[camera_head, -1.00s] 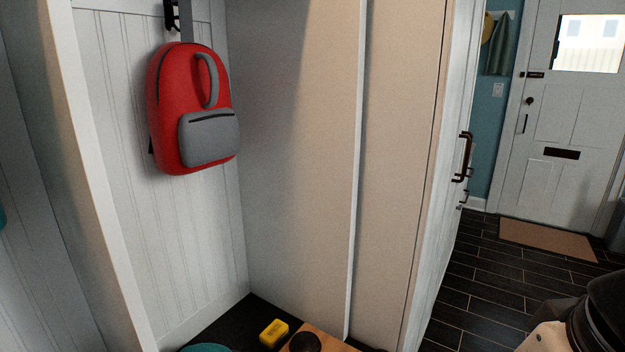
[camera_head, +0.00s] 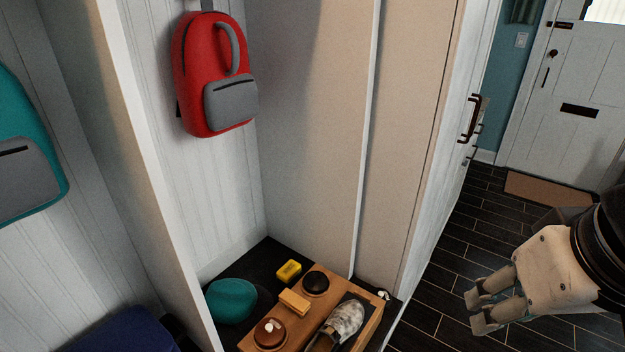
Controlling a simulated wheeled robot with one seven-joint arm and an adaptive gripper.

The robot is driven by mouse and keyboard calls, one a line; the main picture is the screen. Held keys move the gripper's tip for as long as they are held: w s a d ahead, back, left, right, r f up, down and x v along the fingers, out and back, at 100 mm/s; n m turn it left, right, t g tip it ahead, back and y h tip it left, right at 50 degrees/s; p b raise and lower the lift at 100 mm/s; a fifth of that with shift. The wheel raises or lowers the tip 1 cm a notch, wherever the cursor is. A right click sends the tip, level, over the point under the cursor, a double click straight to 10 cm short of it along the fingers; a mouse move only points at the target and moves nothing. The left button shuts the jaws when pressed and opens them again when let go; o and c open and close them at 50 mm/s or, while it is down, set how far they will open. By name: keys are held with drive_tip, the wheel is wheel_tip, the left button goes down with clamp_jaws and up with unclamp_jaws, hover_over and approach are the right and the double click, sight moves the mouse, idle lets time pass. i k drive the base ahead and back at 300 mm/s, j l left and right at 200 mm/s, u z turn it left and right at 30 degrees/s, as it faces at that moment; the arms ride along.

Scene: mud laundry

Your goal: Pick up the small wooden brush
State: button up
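The small wooden brush (camera_head: 294,302) appears to be the light tan block lying on a wooden tray (camera_head: 368,327) in the bench cubby, low in the head view. Its bristles cannot be made out. My gripper (camera_head: 478,312) is at the right, outside the cubby, over the dark floor. Its two fingers point left and stand apart with nothing between them. It is well to the right of the brush and not touching anything.
A shoe (camera_head: 343,322), a dark round tin (camera_head: 316,283) and a brown round jar (camera_head: 270,333) share the tray. A yellow block (camera_head: 289,271) and teal item (camera_head: 231,301) lie beside it. A white partition (camera_head: 430,190) stands between gripper and cubby.

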sight(299, 306)
drive_tip(key=k+j+u, duration=0.4)
drive_tip(key=l+u, duration=0.25)
drive_tip(key=l, duration=0.35)
drive_tip(key=k+l+u, duration=0.25)
drive_tip(key=l, duration=0.35)
drive_tip(key=i, duration=0.1)
